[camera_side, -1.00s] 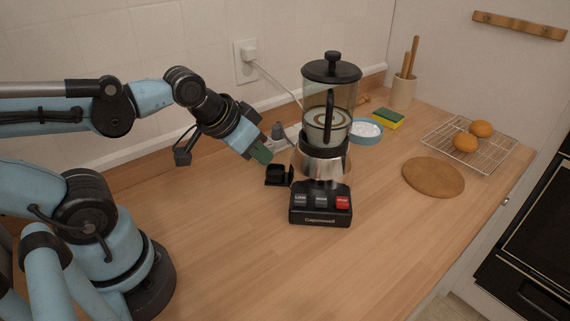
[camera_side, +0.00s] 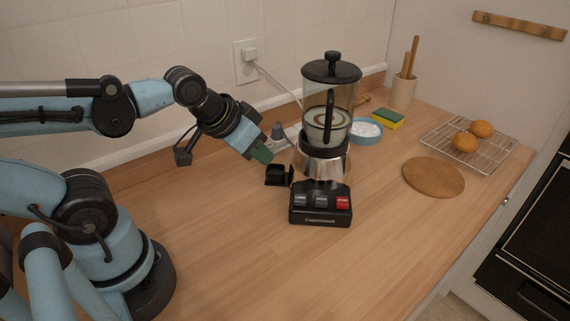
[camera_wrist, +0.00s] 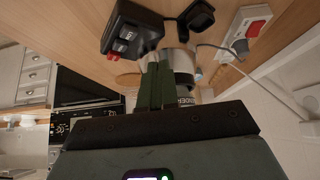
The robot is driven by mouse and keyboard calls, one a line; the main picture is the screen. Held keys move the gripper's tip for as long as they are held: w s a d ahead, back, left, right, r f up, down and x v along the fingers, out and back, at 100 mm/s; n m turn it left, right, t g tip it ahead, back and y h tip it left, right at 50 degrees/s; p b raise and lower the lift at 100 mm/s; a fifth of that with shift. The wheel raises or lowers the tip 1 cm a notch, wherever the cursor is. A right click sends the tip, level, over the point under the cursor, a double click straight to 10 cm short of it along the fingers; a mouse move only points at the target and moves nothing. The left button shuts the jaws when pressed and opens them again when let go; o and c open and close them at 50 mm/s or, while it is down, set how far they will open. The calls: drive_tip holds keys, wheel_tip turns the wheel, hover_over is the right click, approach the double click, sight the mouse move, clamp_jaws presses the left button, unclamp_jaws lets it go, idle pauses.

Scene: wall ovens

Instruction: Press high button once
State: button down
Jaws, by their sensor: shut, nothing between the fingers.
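The blender (camera_side: 325,115) stands upright on the wooden counter, with a clear jar, a black lid and a silver collar. Its black base (camera_side: 321,218) has a row of three buttons: a grey left one (camera_side: 300,200), a grey middle one (camera_side: 321,201) and a red right one (camera_side: 342,202). Their labels are too small to read surely. In the wrist view the base (camera_wrist: 128,38) appears beyond the fingers at upper left. My gripper (camera_side: 268,154) is shut and empty, left of the blender and above the counter, apart from the buttons. Its green fingers (camera_wrist: 155,86) sit together in the wrist view.
A small black part (camera_side: 278,175) sits left of the blender base. A cord runs to the wall outlet (camera_side: 246,60). A blue bowl (camera_side: 366,132), sponge (camera_side: 388,119), round board (camera_side: 433,178) and wire rack (camera_side: 490,156) lie right. The front counter is clear.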

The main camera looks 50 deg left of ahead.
sight(316, 199)
drive_tip(key=w+d+r+n+t+h, duration=0.1)
drive_tip(key=w+d+r+n+h, duration=0.1)
drive_tip(key=w+d+n, duration=0.3)
drive_tip(key=w+d, duration=0.2)
drive_tip(key=w, duration=0.1)
drive_tip(key=shift+d+t+h, duration=0.3)
drive_tip(key=shift+d+h, duration=0.05)
drive_tip(key=shift+h, duration=0.05)
drive_tip(key=shift+f, duration=4.35)
drive_tip(key=shift+f, duration=0.15)
drive_tip(key=shift+f, duration=0.25)
drive_tip(key=shift+f, duration=0.5)
drive_tip(key=shift+r, duration=0.9)
